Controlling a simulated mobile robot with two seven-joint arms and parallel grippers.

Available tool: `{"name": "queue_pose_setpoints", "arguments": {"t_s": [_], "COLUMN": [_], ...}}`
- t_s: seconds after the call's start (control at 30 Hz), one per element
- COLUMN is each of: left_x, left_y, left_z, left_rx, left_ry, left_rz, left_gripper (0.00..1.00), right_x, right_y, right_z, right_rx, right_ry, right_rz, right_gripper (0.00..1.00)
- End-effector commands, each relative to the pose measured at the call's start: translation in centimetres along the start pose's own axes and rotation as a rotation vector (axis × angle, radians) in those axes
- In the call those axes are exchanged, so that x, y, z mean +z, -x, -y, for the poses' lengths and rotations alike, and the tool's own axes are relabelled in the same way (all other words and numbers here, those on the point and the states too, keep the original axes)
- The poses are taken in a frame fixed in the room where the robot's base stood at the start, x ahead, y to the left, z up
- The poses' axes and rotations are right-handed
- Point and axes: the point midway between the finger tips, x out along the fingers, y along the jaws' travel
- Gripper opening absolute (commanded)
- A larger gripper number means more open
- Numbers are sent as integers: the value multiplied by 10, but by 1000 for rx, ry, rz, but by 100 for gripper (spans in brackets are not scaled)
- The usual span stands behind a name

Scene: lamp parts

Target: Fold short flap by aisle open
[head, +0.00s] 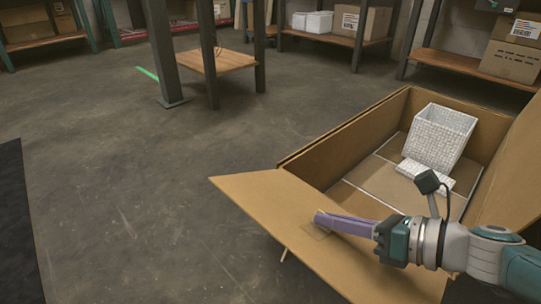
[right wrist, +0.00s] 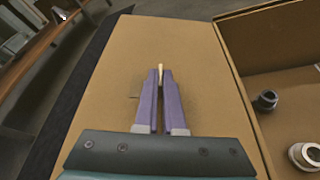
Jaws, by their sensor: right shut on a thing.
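A large open cardboard box (head: 345,150) stands at the right of the head view. Its near flap (head: 270,195) lies folded outward and sloping, and it fills the middle of the right wrist view (right wrist: 120,60). My right gripper (head: 318,218) has purple fingers lying over this flap. In the right wrist view the fingers (right wrist: 160,75) are close together, with a pale sliver between the tips. They are shut on the flap, though the exact grip is hard to see. My left gripper is in neither view.
A white woven basket (head: 440,137) and a flat white piece are in the box. Two round metal parts (right wrist: 266,100) show in the right wrist view. Another flap (head: 515,165) rises at the right. Grey floor (head: 130,200) is open at left; shelves stand behind.

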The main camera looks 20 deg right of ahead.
Motion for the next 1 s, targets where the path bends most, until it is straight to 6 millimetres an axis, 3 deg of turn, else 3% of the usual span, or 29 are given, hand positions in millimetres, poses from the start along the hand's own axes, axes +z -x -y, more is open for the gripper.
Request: {"name": "queue_pose_setpoints", "arguments": {"t_s": [0.03,0.27,0.57,1.0], "left_x": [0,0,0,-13], "left_y": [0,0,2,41], "left_z": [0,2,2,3], "left_rx": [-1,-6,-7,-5], "left_ry": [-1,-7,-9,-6], "left_rz": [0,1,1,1], "left_gripper": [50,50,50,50], "right_x": [-1,0,1,2], "right_y": [0,0,3,82], "right_z": [0,0,0,-2], "right_rx": [-1,-1,-2,-3], "right_ry": [-1,0,0,-1], "right_rz": [-1,-1,-1,-2], "right_gripper": [10,35,36,36]}}
